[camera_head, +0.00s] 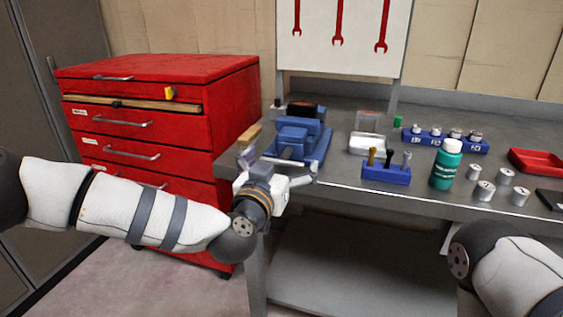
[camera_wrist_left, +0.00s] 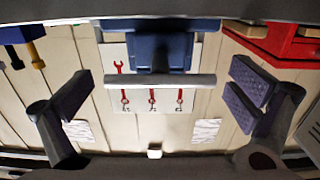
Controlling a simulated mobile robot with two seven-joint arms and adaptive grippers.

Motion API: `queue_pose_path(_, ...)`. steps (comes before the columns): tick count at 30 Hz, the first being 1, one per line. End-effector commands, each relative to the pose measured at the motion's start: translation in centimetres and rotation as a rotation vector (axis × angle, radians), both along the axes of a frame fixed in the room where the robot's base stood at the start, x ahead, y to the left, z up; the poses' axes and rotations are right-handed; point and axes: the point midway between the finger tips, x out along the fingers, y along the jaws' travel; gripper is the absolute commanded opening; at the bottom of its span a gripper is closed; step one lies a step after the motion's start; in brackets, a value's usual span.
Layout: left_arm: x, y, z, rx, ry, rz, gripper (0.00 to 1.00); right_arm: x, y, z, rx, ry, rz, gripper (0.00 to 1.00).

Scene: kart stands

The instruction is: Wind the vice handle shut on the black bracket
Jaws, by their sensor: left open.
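The blue vice (camera_head: 298,135) stands at the left end of the grey bench, and its blue body shows at the top of the left wrist view (camera_wrist_left: 155,52). The black bracket (camera_head: 306,109) shows at the top of the vice; whether the jaws touch it I cannot tell. The vice handle (camera_wrist_left: 160,81) is a pale grey bar lying across the left wrist view. My left gripper (camera_head: 279,165) is in front of the vice. Its fingers (camera_wrist_left: 160,98) are wide apart, one to each side of the handle, with no contact visible. My right gripper is out of view.
A red drawer cabinet (camera_head: 155,118) stands left of the bench (camera_head: 330,175). Right of the vice are a blue tool holder (camera_head: 386,173), a green bottle (camera_head: 446,165), several metal cylinders and a red tray (camera_head: 537,160). A tan wooden piece (camera_head: 249,135) shows beside the left finger.

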Motion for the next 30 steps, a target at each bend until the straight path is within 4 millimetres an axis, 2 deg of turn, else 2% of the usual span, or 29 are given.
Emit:
queue_pose_path(1,-0.02,0.02,0.02,0.0,0.0,0.0,1.0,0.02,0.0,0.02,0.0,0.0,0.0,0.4)
queue_pose_path(7,-0.02,0.03,0.0,0.0,0.0,0.0,0.56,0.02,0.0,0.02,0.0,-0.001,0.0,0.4)
queue_pose_path(20,-0.03,0.06,0.04,-0.064,0.021,0.001,0.56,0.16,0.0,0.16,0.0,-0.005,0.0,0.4)
queue_pose_path(30,-0.01,0.13,0.02,-0.325,0.106,0.001,0.56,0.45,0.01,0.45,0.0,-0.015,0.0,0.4)
